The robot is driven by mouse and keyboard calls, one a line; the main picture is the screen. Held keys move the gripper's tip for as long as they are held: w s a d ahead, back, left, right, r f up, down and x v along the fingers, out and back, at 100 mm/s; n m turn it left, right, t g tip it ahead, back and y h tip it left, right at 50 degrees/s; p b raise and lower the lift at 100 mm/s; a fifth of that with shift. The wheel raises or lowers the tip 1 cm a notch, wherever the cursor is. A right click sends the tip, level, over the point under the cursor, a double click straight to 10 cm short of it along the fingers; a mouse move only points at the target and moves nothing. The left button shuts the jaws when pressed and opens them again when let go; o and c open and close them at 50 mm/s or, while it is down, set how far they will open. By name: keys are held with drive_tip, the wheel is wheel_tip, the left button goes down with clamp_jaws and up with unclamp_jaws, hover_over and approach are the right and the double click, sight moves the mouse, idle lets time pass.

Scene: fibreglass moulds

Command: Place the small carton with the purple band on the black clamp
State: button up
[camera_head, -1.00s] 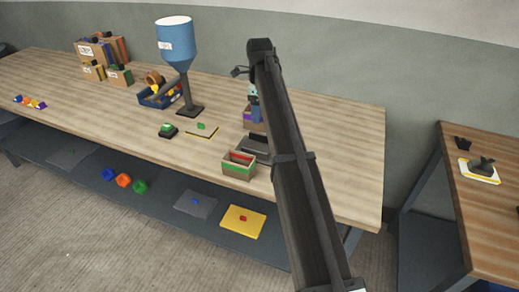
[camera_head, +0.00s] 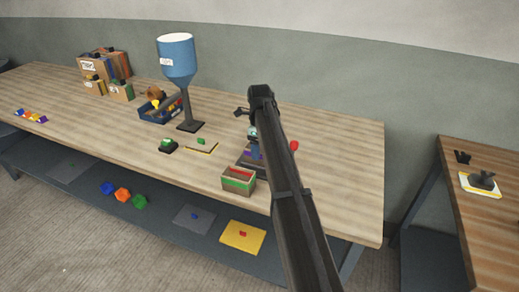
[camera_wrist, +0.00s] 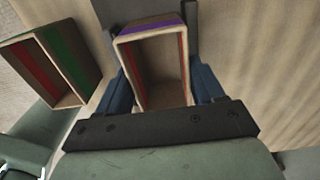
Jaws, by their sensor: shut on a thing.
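My gripper (camera_wrist: 163,88) is shut on the small carton with the purple band (camera_wrist: 157,62), one blue finger at each side of it. The carton is open-topped and looks empty inside. In the head view my gripper (camera_head: 254,148) is low over the bench, and the carton's purple band (camera_head: 249,154) shows just below it, partly hidden by my arm. The black clamp (camera_head: 243,162) is a dark shape directly under the carton; it also shows behind the carton in the wrist view (camera_wrist: 124,11). I cannot tell whether carton and clamp touch.
An open carton with green and red bands (camera_head: 238,182) stands close by, at the bench's front edge. A red object (camera_head: 294,145) is right of my arm. A blue hopper on a stand (camera_head: 177,60) and a blue bin (camera_head: 158,113) are farther left. The bench's right end is clear.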

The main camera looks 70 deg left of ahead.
drive_tip(key=shift+f, duration=0.35)
drive_tip(key=shift+f, duration=0.1)
drive_tip(key=o, duration=1)
wheel_tip(320, 180, up, 12)
drive_tip(key=shift+r, duration=0.15)
